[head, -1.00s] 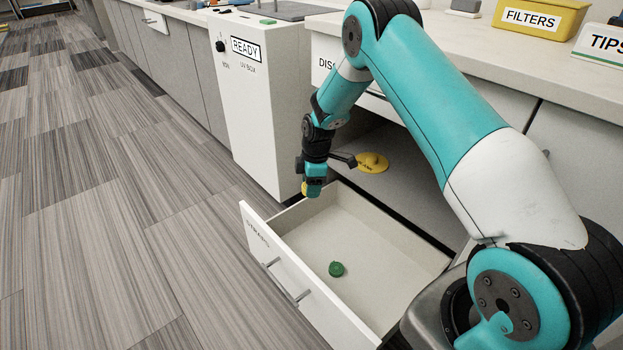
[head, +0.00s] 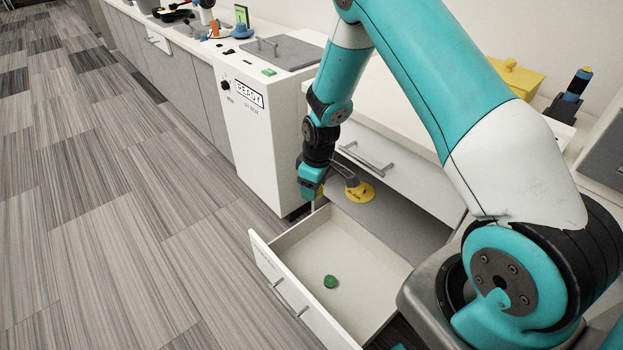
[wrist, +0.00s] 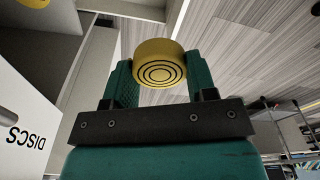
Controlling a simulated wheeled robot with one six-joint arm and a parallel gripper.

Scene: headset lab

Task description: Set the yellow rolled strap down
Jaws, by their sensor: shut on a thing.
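The yellow rolled strap (wrist: 160,62) shows its spiral end in the wrist view, between the two fingers of my gripper (wrist: 158,80). My gripper is shut on it. In the head view my gripper (head: 311,188) hangs near the back left corner of the open drawer, and the strap is mostly hidden there. The height above the drawer is hard to tell. The drawer (head: 262,262) is pulled out, with a green round item (head: 330,281), like a small roll, on its floor. The rest of the drawer floor is bare.
A yellow disc (head: 361,194) with dark lettering sits in the open space behind the drawer. The white UV box (head: 250,130) marked READY stands left of my gripper. A closed drawer front (head: 390,165) and the counter are above. A yellow lidded container (head: 515,78) stands on the counter.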

